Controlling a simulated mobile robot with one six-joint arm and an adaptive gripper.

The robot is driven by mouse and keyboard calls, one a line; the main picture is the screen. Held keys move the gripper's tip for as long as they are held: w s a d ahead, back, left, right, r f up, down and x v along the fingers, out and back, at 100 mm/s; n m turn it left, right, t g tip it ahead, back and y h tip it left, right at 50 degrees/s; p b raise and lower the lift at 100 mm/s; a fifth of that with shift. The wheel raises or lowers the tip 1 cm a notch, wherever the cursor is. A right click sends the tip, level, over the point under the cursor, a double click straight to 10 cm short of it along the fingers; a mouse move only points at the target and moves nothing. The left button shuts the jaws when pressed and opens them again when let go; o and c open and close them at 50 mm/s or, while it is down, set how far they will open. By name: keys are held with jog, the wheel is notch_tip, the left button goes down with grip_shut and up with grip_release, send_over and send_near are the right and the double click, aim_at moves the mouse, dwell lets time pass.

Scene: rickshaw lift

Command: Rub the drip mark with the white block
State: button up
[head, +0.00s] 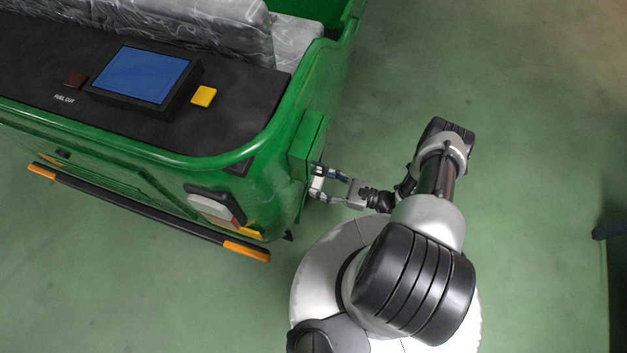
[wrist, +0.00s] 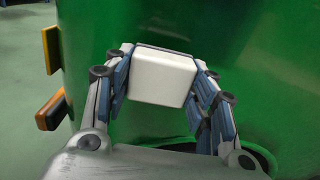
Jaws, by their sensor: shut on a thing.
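My gripper (head: 322,184) is at the right rear side of the green rickshaw (head: 288,150). It is shut on the white block (wrist: 162,77), which sits between the two fingers in the wrist view. In the head view only a small pale part of the block (head: 316,184) shows at the fingertips. The block is against or very close to the green body panel; I cannot tell whether it touches. I cannot make out the drip mark in either view; the block and fingers may cover it.
The rickshaw's top deck carries a blue screen (head: 141,74), a yellow button (head: 204,96) and a dark red button (head: 75,80). A black bumper with orange ends (head: 150,213) sticks out low at the rear. The green floor (head: 530,120) to the right is clear.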

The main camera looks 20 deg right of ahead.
jog(key=shift+v, duration=1.05)
jog(key=v, duration=0.3)
jog(key=shift+d, duration=0.1)
dwell(0.4)
